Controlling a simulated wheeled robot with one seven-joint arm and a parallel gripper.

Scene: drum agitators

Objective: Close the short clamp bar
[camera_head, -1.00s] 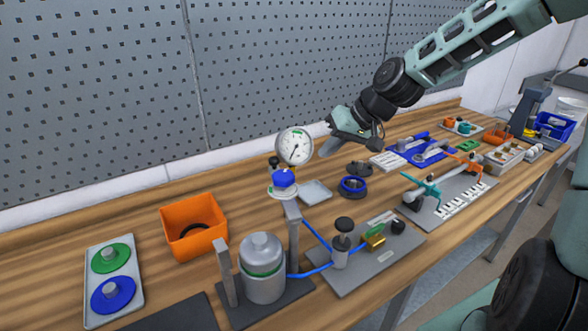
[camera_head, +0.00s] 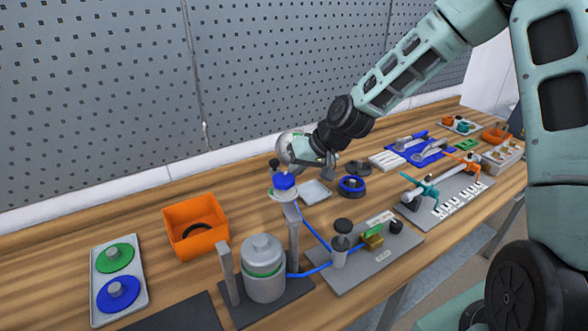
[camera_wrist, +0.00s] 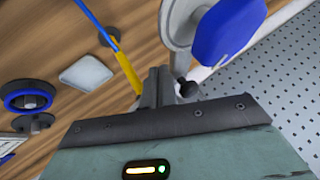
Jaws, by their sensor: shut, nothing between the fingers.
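My gripper (camera_head: 318,160) is shut and empty above the bench, in front of the round gauge. In the wrist view its closed fingers (camera_wrist: 160,84) point at the bench, close to the blue cap (camera_wrist: 228,30) in the picture. In the head view the blue cap (camera_head: 284,181) tops a stand behind the fixture. The fixture holds a grey canister (camera_head: 263,268) between a short upright bar (camera_head: 228,272) at left and a taller upright (camera_head: 293,240) at right. Both stand upright. I cannot tell for sure which part is the short clamp bar.
An orange bin (camera_head: 196,228) and a tray with green and blue discs (camera_head: 147,285) are at left. A grey plate with a valve (camera_head: 342,240) and blue hose is at right of the fixture. Teal (camera_head: 422,190) and orange clamp-like tools lie farther right. A pegboard (camera_head: 100,90) stands behind.

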